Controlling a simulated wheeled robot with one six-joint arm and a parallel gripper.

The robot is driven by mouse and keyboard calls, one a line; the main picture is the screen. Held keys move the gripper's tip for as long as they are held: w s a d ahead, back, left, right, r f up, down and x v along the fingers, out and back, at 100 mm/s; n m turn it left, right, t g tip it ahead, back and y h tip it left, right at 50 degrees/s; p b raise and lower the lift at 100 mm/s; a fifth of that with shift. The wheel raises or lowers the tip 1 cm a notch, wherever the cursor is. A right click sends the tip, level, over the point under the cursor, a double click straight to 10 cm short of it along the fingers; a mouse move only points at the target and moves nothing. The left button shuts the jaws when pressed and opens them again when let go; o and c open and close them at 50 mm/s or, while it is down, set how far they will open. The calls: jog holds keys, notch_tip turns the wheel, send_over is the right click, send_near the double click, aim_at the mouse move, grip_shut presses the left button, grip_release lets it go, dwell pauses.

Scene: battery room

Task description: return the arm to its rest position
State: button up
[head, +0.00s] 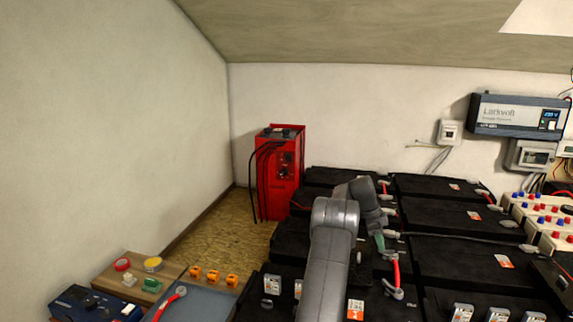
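My grey arm rises from the bottom centre of the head view, bends at a rounded joint, and its far section turns down over the black batteries (455,262). The end of the arm, with my gripper (379,242), is small and dark against the battery tops, close to a red cable (396,270) with grey terminal covers. I cannot make out its fingers, whether they hold anything, or whether they touch the battery. My own arm hides part of the battery tops behind it.
A red charger cabinet (281,180) with black cables stands by the back wall. At lower left, a wooden board (115,272) holds tape rolls and connectors beside a grey tray (205,297). A wall inverter (517,115) hangs at right. Open floor (225,230) lies left of the batteries.

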jog(key=shift+x, duration=1.05)
jog(key=shift+d+f+b, duration=0.1)
jog(key=shift+f+b, duration=0.2)
jog(key=shift+f, duration=0.05)
jog(key=shift+s+r+n+t+b, duration=0.1)
jog(key=shift+n+t+b, duration=0.15)
jog(key=shift+n, duration=0.25)
jog(key=shift+s+n+t+b, duration=0.15)
jog(key=shift+n+b, duration=0.2)
jog(key=shift+n, duration=0.15)
jog(key=n, duration=0.2)
jog(key=n+t+b, duration=0.1)
jog(key=n, duration=0.1)
jog(key=shift+s+t, duration=0.25)
jog(key=shift+t, duration=0.05)
jog(key=shift+r, duration=0.1)
